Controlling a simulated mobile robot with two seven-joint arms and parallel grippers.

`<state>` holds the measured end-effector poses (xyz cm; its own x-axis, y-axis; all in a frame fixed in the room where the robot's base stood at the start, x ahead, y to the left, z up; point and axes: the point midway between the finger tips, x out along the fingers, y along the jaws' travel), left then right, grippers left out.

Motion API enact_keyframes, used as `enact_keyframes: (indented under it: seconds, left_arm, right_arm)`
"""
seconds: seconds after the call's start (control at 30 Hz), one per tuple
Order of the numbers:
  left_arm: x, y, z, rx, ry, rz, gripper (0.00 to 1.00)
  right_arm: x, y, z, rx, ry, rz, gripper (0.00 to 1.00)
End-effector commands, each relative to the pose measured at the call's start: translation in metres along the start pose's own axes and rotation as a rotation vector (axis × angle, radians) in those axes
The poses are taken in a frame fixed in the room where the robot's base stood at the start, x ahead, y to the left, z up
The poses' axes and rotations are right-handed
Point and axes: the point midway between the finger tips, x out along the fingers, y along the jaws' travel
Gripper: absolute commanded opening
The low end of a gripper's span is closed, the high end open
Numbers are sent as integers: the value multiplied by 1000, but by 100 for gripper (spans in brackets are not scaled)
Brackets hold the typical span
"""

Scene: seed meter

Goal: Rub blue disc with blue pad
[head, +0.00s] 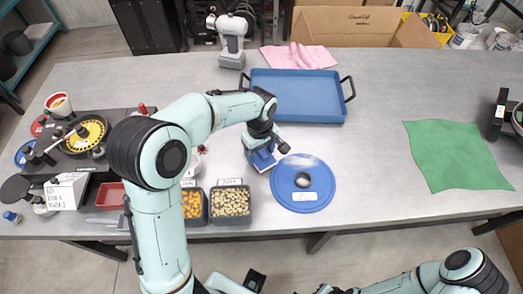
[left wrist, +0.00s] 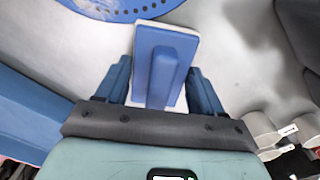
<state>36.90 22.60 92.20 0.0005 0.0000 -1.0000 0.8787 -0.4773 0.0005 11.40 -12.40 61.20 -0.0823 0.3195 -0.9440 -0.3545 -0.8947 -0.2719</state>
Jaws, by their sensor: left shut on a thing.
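The blue disc (head: 326,186) lies flat on the grey table, with a dark centre hole, a white label on its near part and a pale powdery patch on its far part. Its edge with small holes shows at the top of the left wrist view (left wrist: 95,8). My left gripper (head: 268,145) is shut on the blue pad (head: 262,160) by its raised handle, at the disc's upper left. In the left wrist view the pad (left wrist: 165,75) has a pale underside edge close to the disc's rim; I cannot tell whether they touch.
A blue tray (head: 297,119) with black handles lies behind the disc. Tubs of yellow seeds (head: 192,205) and pale seeds (head: 231,202) stand left of the disc. A seed meter (head: 83,133) is farther left. A green cloth (head: 457,155) lies right; table between is clear.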

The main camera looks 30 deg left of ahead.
Motion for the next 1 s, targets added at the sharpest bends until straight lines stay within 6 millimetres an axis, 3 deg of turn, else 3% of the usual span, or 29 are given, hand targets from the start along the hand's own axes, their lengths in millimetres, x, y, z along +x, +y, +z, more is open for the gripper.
enact_keyframes:
  seconds: [0.6, 1.0]
  left_arm:
    - [-58, 2, -1, 0, 2, 4, 43]
    - [-61, 0, 0, 0, 0, 1, 43]
  right_arm:
    - [-41, -21, -19, -11, 29, -10, 0]
    - [-42, -22, -20, -11, 30, -11, 0]
